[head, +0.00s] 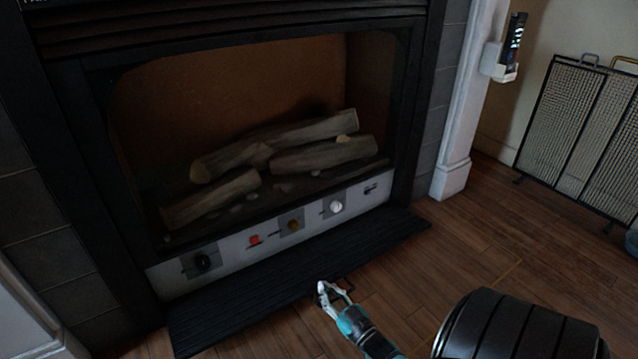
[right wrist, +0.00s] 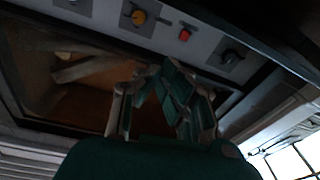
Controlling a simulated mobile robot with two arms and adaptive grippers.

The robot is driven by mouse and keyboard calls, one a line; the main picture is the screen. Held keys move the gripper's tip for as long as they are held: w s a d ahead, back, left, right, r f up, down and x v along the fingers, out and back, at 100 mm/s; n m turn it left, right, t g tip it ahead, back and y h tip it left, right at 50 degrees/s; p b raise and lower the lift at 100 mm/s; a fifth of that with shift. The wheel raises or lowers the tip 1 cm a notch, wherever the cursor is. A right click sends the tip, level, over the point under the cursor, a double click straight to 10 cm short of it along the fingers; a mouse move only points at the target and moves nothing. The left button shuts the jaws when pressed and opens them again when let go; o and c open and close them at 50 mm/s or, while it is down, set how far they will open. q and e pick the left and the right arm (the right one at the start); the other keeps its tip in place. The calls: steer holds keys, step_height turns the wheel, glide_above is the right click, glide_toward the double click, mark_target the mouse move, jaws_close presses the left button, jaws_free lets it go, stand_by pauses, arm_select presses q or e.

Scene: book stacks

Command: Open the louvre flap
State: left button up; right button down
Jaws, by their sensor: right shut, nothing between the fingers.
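The black slatted louvre flap (head: 290,275) is swung down under the fireplace and lies out low over the floor. The grey control strip (head: 222,260) above it is exposed, with knobs, a red button and a small switch. My right gripper (head: 323,290) is at the flap's front edge, around its middle; its fingers are shut and empty. A thin dark loop, perhaps a handle, shows beside the fingers. I cannot tell whether they touch the flap. The fingers also show in the right wrist view (right wrist: 160,88), with the control strip beyond. My left gripper is not in view.
The fireplace opening (head: 230,100) holds several logs (head: 300,140). A white column (head: 460,130) stands to its right. A mesh fire screen (head: 580,125) stands at the far right. Wooden floor (head: 450,250) is clear to the flap's right.

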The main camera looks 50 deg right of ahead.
steer(key=shift+s+a+f+b, duration=0.1)
steer(key=shift+s+f+b, duration=0.2)
steer(key=shift+f, duration=0.5)
steer(key=shift+s+f+b, duration=0.2)
steer(key=shift+f+b, duration=0.1)
steer(key=shift+f, duration=0.5)
